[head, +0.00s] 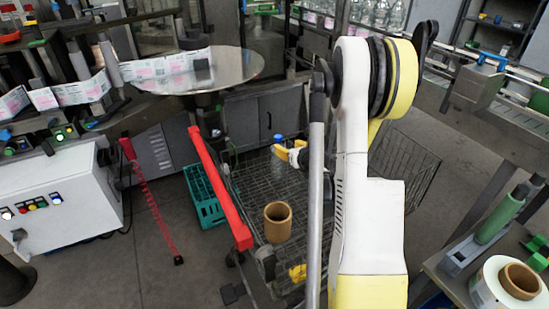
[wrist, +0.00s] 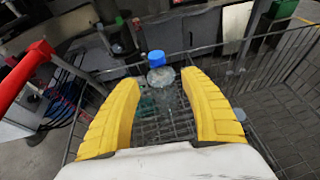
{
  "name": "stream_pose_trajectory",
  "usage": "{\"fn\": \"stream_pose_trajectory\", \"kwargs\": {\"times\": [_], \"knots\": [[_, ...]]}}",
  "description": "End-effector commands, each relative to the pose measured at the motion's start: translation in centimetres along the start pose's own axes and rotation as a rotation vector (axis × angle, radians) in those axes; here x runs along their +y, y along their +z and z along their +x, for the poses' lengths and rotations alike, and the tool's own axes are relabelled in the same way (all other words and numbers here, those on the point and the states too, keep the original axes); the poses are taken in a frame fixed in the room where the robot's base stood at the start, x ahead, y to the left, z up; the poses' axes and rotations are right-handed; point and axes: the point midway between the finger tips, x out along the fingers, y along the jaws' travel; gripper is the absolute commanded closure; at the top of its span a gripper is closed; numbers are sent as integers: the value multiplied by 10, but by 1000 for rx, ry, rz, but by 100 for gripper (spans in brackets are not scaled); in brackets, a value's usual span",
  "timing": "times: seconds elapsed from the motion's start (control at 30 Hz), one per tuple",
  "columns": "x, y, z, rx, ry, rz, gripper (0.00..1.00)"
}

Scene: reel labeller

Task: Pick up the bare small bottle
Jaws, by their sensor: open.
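The small clear bottle with a blue cap stands upright between the tips of my yellow fingers in the wrist view (wrist: 164,88). No label shows on it. In the head view it (head: 278,160) is over the wire cart (head: 243,185), partly hidden by my gripper (head: 288,150). My gripper is open, with one finger on each side of the bottle in the wrist view (wrist: 160,82). Gaps show between the bottle and both fingers. I cannot tell exactly how deep the bottle sits between them, nor what its base rests on.
A brown cardboard core (head: 278,222) is in the cart, in front of the bottle. The cart's red handle (head: 220,185) runs along its left side. A teal crate (head: 204,196) stands left of it. A round steel table (head: 232,66) and grey cabinets (head: 262,117) stand behind.

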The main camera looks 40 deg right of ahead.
Motion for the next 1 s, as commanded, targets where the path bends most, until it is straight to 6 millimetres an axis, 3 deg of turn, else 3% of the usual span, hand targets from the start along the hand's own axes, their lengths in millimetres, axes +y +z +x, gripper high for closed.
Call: {"fn": "stream_pose_trajectory", "kwargs": {"times": [0.2, 0.6, 0.9, 1.0], "knots": [[1, -1, 37, 0, 2, -4, 47], [3, 8, 90, 0, 1, -6, 47], [3, 10, 94, 1, 0, -6, 47], [3, 10, 94, 1, 0, -6, 76]]}}
